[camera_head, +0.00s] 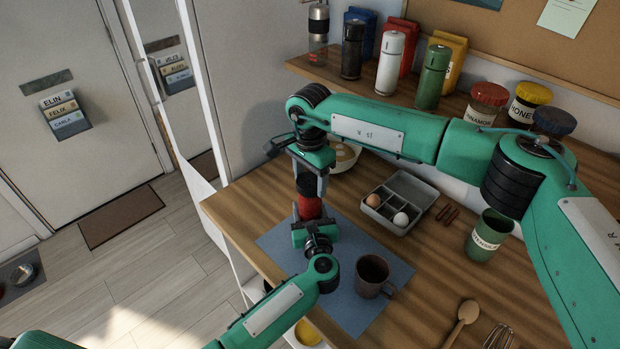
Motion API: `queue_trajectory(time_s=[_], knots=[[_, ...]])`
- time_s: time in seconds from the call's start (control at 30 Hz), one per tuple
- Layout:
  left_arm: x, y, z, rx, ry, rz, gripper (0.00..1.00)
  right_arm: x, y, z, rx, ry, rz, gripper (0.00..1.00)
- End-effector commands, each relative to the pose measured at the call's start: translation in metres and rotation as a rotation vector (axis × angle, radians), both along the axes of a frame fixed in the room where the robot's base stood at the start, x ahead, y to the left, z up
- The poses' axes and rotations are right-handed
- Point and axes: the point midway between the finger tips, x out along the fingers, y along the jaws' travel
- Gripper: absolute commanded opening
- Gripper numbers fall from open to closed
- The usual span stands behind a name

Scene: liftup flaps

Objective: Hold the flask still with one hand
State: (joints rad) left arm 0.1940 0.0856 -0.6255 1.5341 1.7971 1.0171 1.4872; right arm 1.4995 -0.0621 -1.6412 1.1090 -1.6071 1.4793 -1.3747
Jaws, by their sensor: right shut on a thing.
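A red flask (309,208) with a dark upper part stands over the blue-grey mat (352,305) near the counter's left edge. My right gripper (308,183) comes down from above and is shut on the flask's upper part. My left gripper (314,230) is low in front of the flask, by its lower part. Its fingers are too hidden to tell open from shut, and I cannot tell whether it touches the flask. The flask's base is hidden behind my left arm.
A brown mug (372,275) stands on the mat close to my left wrist. A wooden spoon (465,316) lies front right. Other flasks stand on the shelf (335,72).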

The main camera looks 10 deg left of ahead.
Motion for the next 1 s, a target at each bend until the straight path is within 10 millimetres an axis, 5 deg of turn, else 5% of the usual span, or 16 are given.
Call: queue_trajectory(time_s=[0.4, 0.63, 0.67, 0.7, 0.8, 1.0], knots=[[0.0, 0.0, -0.001, 0.0, 0.001, 0.0, 0.0, 0.0, 0.0, 0.038, 0.0, -0.001, 0.001, 0.33], [0.0, 0.0, -0.001, 0.0, 0.001, 0.0, 0.0, 0.0, 0.0, 0.04, 0.0, 0.0, 0.0, 0.33], [0.0, 0.0, -0.001, 0.0, 0.001, 0.0, 0.54, 0.0, 0.0, 0.04, 0.0, 0.0, 0.0, 0.33], [0.0, 0.0, -0.001, 0.0, 0.001, 0.0, 0.62, 0.0, 0.0, 0.04, 0.0, 0.0, 0.0, 0.33], [0.0, 0.0, 0.0, 0.0, 0.001, 0.0, 0.75, 0.0, 0.0, 0.04, 0.0, 0.0, 0.0, 0.33], [0.0, 0.0, 0.0, 0.0, 0.0, 0.0, 0.75, 0.0, 0.0, 0.04, 0.0, 0.0, 0.0, 0.33]])
